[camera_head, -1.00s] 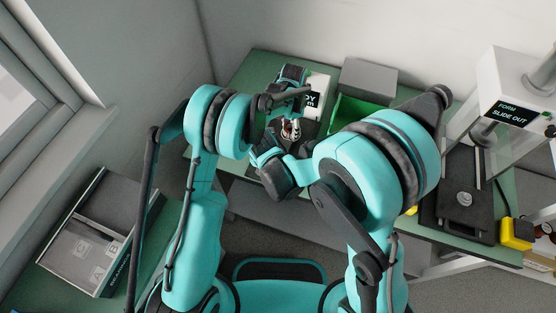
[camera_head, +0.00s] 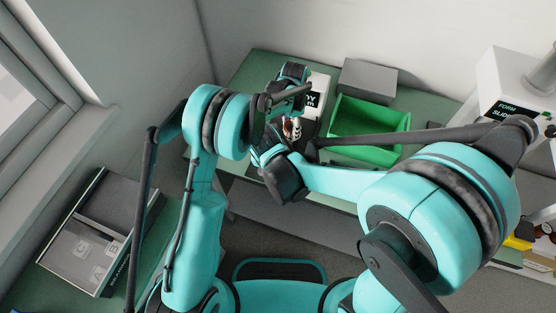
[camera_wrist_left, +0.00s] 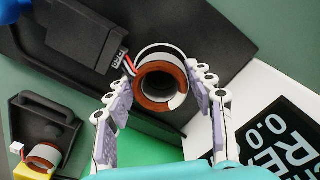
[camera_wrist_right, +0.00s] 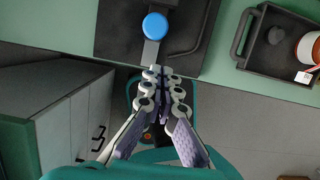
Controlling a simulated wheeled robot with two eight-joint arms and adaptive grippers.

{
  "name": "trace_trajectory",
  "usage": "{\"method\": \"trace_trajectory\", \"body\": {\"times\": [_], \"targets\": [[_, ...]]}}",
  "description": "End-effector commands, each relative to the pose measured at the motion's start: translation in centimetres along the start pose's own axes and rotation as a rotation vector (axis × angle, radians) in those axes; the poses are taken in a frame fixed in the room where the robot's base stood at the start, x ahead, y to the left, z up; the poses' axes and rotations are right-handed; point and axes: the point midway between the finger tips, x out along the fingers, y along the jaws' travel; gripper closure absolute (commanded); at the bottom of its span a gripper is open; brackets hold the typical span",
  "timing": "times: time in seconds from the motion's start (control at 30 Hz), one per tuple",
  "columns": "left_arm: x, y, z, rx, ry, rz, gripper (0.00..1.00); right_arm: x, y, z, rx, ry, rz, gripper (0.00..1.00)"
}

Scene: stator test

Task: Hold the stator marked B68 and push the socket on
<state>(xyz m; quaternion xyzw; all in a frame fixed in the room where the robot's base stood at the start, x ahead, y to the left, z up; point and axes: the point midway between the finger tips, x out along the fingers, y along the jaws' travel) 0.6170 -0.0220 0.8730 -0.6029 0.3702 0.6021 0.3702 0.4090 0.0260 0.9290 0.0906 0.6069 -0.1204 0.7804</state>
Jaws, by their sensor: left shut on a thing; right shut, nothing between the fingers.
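The stator (camera_wrist_left: 150,101), a copper-wound ring with a white rim, sits between the fingers of my left gripper (camera_wrist_left: 160,76), which is shut on it. It also shows small in the head view (camera_head: 291,129). Short red, white and dark leads run from its upper left side to a small marked piece (camera_wrist_left: 118,60) at the end of a black block (camera_wrist_left: 75,38). I cannot read the mark or tell whether the socket is on. My right gripper (camera_wrist_right: 161,74) is shut and empty, beside a grey lever with a blue knob (camera_wrist_right: 155,26).
The right wrist view shows a black handled tray (camera_wrist_right: 262,50) with a coil. A green bin (camera_head: 372,118) and a grey box (camera_head: 368,80) stand on the bench. A display unit (camera_wrist_left: 285,125) stands close by.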

Motion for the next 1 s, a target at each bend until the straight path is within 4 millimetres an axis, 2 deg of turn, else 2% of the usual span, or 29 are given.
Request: {"method": "trace_trajectory", "body": {"times": [0.03, 0.3, 0.33, 0.4, 0.43, 0.77, 0.87, 1.0], "targets": [[1.1, -0.2, 0.2, -0.006, 0.000, 0.001, 0.89, -2.2, 1.5, 2.9, 0.018, -0.006, 0.002, 1.00], [1.1, -0.2, 0.2, -0.005, 0.000, 0.000, 0.89, -2.5, 1.6, 3.0, 0.018, -0.006, 0.003, 1.00], [1.1, -0.2, 0.2, -0.005, 0.000, 0.000, 0.44, -2.5, 1.6, 3.0, 0.018, -0.006, 0.003, 1.00], [1.1, -0.2, 0.2, -0.005, 0.000, 0.000, 0.26, -2.4, 1.6, 3.0, 0.018, -0.005, 0.003, 1.00], [1.1, -0.2, 0.2, -0.005, 0.000, 0.000, 0.23, -2.4, 1.6, 3.0, 0.018, -0.005, 0.003, 1.00], [0.9, -0.1, 0.1, -0.003, 0.000, 0.000, 0.23, -2.4, 1.7, 3.0, 0.018, -0.005, 0.004, 1.00], [0.2, -0.1, 0.1, -0.002, 0.000, 0.000, 0.23, -2.4, 1.7, 3.0, 0.018, -0.005, 0.004, 1.00], [-2.0, 0.1, 0.0, 0.001, 0.000, 0.000, 0.23, -2.3, 1.8, 3.1, 0.018, -0.003, 0.002, 1.00]]}}
